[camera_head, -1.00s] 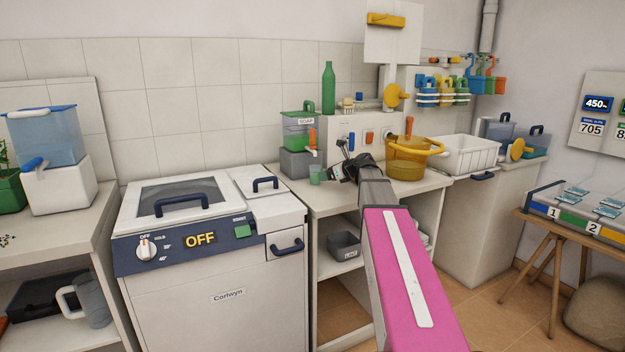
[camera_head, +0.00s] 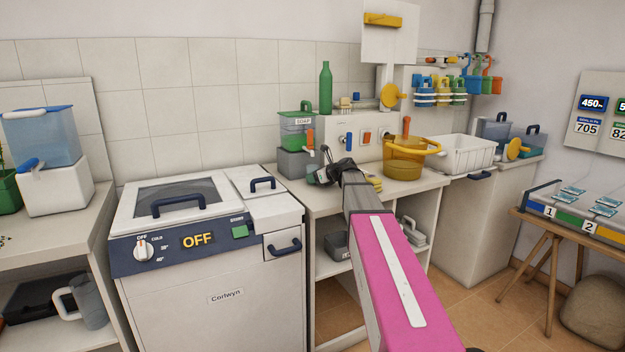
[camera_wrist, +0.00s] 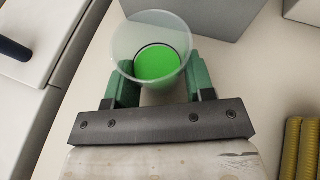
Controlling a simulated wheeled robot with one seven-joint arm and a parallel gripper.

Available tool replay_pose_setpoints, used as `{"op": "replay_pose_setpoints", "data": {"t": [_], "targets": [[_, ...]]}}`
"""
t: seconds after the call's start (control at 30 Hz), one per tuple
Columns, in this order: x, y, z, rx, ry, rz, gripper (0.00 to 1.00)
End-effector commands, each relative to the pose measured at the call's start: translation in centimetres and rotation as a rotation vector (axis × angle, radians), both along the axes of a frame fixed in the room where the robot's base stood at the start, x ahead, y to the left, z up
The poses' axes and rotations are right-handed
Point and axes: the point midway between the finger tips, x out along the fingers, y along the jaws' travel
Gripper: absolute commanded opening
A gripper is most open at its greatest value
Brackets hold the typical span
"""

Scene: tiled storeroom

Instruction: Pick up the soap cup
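The soap cup (camera_wrist: 153,40) is a clear cup with bright green liquid in its bottom, upright in the wrist view. My gripper (camera_wrist: 160,80) has its two green fingers on either side of the cup, with the cup between them. Contact with the cup's sides is not clear. In the head view my gripper (camera_head: 318,175) is at the counter, in front of the soap dispenser (camera_head: 296,133), and mostly hides the cup. The dispenser is a green tank labelled SOAP with a red-handled tap, standing on a grey block (camera_head: 293,163).
The washing machine (camera_head: 210,240) stands left of the counter. A green bottle (camera_head: 325,88) is behind on the ledge. An amber pot (camera_head: 404,160) and a white basket (camera_head: 464,153) are to the right. Yellow ribbed items (camera_wrist: 300,150) lie right of my gripper.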

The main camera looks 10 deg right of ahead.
Motion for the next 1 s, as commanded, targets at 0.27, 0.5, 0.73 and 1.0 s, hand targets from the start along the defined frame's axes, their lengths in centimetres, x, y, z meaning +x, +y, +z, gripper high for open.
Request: {"op": "replay_pose_setpoints", "data": {"t": [0.27, 0.5, 0.73, 1.0], "targets": [[0.0, 0.0, 0.0, 0.000, 0.000, 0.000, 0.25], [0.0, -0.1, 0.2, 0.000, 0.000, 0.001, 0.25], [0.1, -0.4, 1.3, 0.001, 0.000, 0.003, 0.25], [-1.2, -1.0, 1.5, 0.000, 0.000, 0.005, 0.25]]}}
